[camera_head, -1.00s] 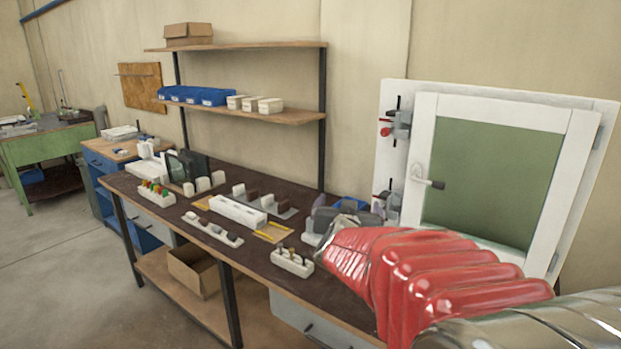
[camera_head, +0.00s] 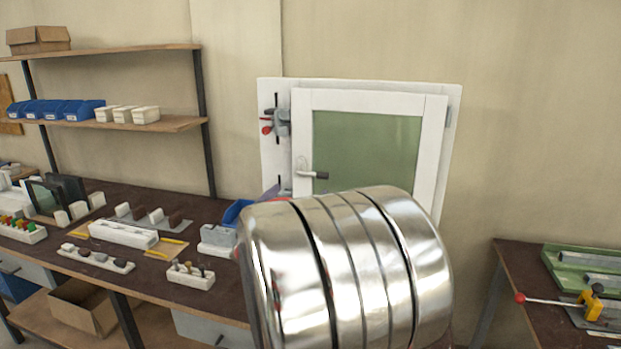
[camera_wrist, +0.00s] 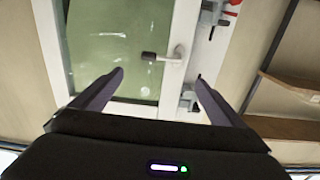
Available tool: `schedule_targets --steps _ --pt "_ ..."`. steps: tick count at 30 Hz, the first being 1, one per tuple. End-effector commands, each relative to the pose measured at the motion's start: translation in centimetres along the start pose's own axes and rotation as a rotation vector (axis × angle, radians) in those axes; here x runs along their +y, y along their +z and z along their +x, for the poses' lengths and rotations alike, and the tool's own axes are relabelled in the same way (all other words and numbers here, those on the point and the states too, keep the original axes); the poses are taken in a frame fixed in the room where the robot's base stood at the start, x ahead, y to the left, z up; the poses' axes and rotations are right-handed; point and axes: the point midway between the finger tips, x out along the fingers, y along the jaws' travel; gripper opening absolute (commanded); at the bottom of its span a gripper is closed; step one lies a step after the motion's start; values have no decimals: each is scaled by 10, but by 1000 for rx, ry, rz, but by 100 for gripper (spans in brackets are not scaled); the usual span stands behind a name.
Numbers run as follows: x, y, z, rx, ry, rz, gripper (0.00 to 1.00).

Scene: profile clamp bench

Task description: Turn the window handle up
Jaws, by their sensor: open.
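The window handle (camera_head: 310,173) sits on the left stile of the white window sash (camera_head: 432,150), with a white base and a dark grip pointing right, about level. In the wrist view the handle (camera_wrist: 165,56) shows with its dark grip pointing left, as that picture is turned over. My gripper (camera_wrist: 159,74) is open, with its dark fingers spread wide. The handle appears between and beyond the fingertips; nothing is held. The sash looks shut in its white frame (camera_head: 270,150).
Clamps with a red knob (camera_head: 267,127) stand on the frame left of the sash, close to the handle. A dark workbench (camera_head: 185,240) with trays and parts lies at left, below a shelf (camera_head: 175,124). Another bench (camera_head: 510,262) stands at right. Bare wall lies between window and right bench.

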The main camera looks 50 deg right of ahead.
Motion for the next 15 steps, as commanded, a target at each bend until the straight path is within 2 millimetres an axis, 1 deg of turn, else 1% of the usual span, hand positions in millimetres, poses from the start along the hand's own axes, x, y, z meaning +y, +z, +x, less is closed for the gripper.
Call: schedule_targets --steps 15 --pt "1 1 70 -2 2 0 93"
